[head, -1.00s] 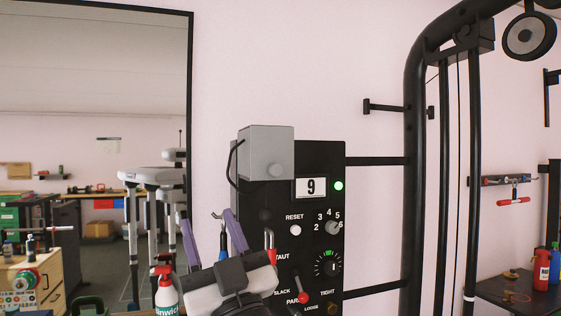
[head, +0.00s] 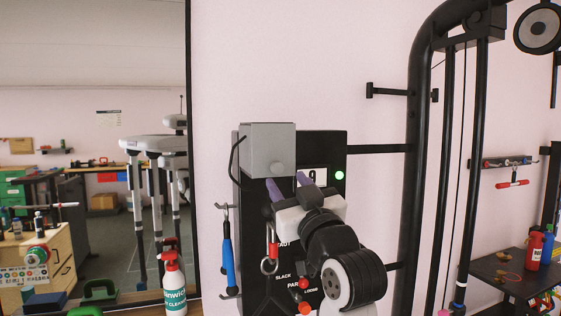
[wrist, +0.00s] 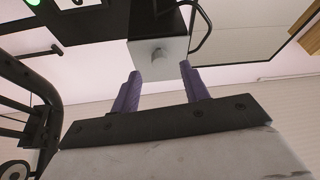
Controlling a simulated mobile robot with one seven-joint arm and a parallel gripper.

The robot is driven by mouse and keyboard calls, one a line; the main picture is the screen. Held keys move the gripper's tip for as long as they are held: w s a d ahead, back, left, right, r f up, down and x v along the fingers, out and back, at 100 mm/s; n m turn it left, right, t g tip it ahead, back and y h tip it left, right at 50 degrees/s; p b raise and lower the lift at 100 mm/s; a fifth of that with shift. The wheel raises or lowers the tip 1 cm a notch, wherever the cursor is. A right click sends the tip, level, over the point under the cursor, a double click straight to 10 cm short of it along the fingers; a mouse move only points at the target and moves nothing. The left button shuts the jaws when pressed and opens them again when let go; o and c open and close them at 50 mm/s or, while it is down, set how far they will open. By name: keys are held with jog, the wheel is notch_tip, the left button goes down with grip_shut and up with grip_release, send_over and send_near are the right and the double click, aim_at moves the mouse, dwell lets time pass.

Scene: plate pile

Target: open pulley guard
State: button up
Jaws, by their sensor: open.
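A grey box-shaped cover (head: 260,152), which looks like the pulley guard, sits closed at the top left of a black control panel (head: 325,148). A round grey knob (head: 277,168) is low on its front face. My gripper (head: 289,182) is open and empty, its two purple fingers pointing up toward the cover just below the knob. In the wrist view the fingers (wrist: 160,72) stand apart on either side of the line to the knob (wrist: 159,56), which shows between and beyond their tips. I cannot tell how far off it is. My wrist hides much of the panel's middle.
A blue-handled tool (head: 228,262) and a red carabiner (head: 271,248) hang left of my arm. A spray bottle (head: 173,288) stands lower left, before a mirror (head: 95,60). A black upright frame (head: 413,170) rises to the right. The wall above the cover is clear.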

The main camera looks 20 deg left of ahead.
aim_at(279, 171)
jog(key=shift+p+x, duration=0.75)
jog(key=shift+x, duration=1.65)
